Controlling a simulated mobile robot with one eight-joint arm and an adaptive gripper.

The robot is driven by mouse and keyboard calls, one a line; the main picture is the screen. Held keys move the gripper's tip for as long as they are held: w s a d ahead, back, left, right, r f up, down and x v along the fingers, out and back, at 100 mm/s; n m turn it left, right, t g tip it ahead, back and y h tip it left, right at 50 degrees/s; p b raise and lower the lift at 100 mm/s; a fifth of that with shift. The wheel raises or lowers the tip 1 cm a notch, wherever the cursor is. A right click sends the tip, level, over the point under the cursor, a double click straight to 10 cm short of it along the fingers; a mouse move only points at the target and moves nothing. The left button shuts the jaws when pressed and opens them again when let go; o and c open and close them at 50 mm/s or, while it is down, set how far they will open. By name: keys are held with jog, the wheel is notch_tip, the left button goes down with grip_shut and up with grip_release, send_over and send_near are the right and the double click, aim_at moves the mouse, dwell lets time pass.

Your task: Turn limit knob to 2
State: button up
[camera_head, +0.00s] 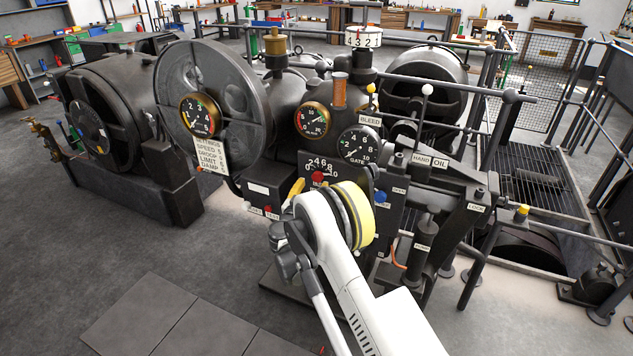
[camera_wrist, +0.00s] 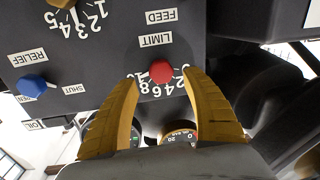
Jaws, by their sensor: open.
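The limit knob is a red knob (camera_wrist: 161,72) on a dark panel, under an upside-down LIMIT label (camera_wrist: 156,40) in the wrist view. White scale numbers curve around its lower side, with 2 toward the right and higher numbers toward the left. I cannot make out its pointer. My gripper (camera_wrist: 160,79) is open, its yellow fingers on either side of the knob with gaps, not visibly touching it. In the head view the red knob (camera_head: 318,177) shows below its scale, and one yellow finger of my gripper (camera_head: 298,187) shows beside my white arm, which hides the rest.
A blue RELIEF knob (camera_wrist: 32,87) and a FEED dial (camera_wrist: 62,3) share the panel. A settings sign (camera_head: 209,154) hangs left, below a gauge (camera_head: 201,116). Gauges, a large wheel and levers crowd the machine. Open floor (camera_head: 100,270) lies at the front left.

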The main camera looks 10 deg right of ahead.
aim_at(317, 178)
jog(key=shift+b+x, duration=0.5)
jog(key=shift+x, duration=1.85)
jog(key=shift+a, duration=0.1)
jog(key=c, duration=1.2)
